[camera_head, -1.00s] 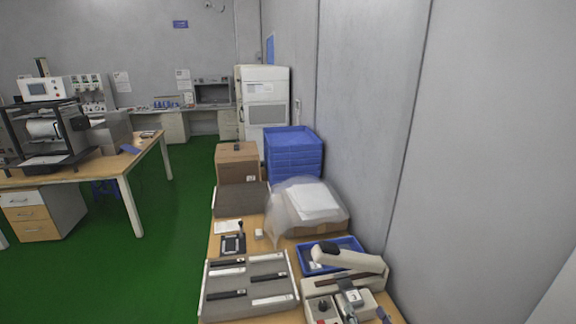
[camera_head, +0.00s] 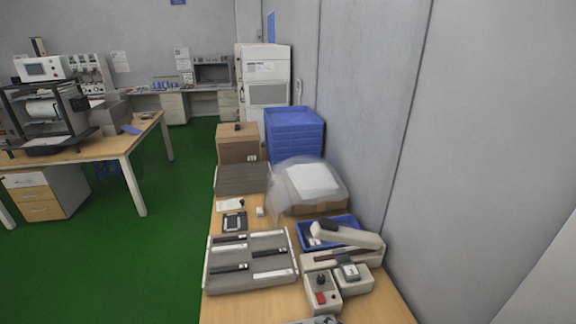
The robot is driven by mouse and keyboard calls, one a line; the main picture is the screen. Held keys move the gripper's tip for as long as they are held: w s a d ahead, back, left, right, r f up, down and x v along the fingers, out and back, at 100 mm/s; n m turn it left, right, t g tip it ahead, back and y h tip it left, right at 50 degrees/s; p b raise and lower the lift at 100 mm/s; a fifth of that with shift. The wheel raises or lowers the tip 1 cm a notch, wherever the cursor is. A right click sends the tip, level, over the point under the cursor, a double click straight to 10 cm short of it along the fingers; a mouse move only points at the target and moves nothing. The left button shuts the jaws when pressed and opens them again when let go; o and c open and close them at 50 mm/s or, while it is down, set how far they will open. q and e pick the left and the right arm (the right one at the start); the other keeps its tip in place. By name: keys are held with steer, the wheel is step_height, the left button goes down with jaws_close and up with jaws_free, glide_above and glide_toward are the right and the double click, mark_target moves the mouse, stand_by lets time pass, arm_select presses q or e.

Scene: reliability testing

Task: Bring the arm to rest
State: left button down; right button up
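Neither of my grippers can be made out in the head view, and no arm link is clearly visible. A small grey piece shows at the bottom edge, too cut off to tell what it is. The wooden table (camera_head: 375,308) in front holds a grey slotted tray (camera_head: 211,276) with black and white strips. To its right stands a beige device (camera_head: 321,297) with a red button and a long lever arm.
A blue bin (camera_head: 352,221) sits behind the device. Further back are a plastic-wrapped carton (camera_head: 316,207), a brown box (camera_head: 238,146) and stacked blue crates (camera_head: 294,139). A wall closes the right side. Green floor (camera_head: 179,250) is free on the left, before another desk (camera_head: 140,130).

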steer(key=s+d+f+n+g+h, duration=0.2)
steer(key=s+d+n+h, duration=0.3)
steer(key=d, duration=0.2)
steer(key=s+d+f+n+g+h, duration=0.25)
steer(key=s+d+n+h, duration=0.2)
steer(key=d, duration=0.35)
step_height(320, 180, down, 27)
steer(key=s+d+g+b, duration=0.2)
arm_select(q)
steer(key=f, duration=0.2)
steer(key=shift+w+d+f+b, duration=0.1)
steer(key=shift+w+f+b, duration=0.25)
arm_select(e)
steer(key=s+d+f, duration=0.1)
steer(key=s+f, duration=1.7)
steer(key=shift+d+g, duration=0.15)
steer(key=shift+g, duration=0.2)
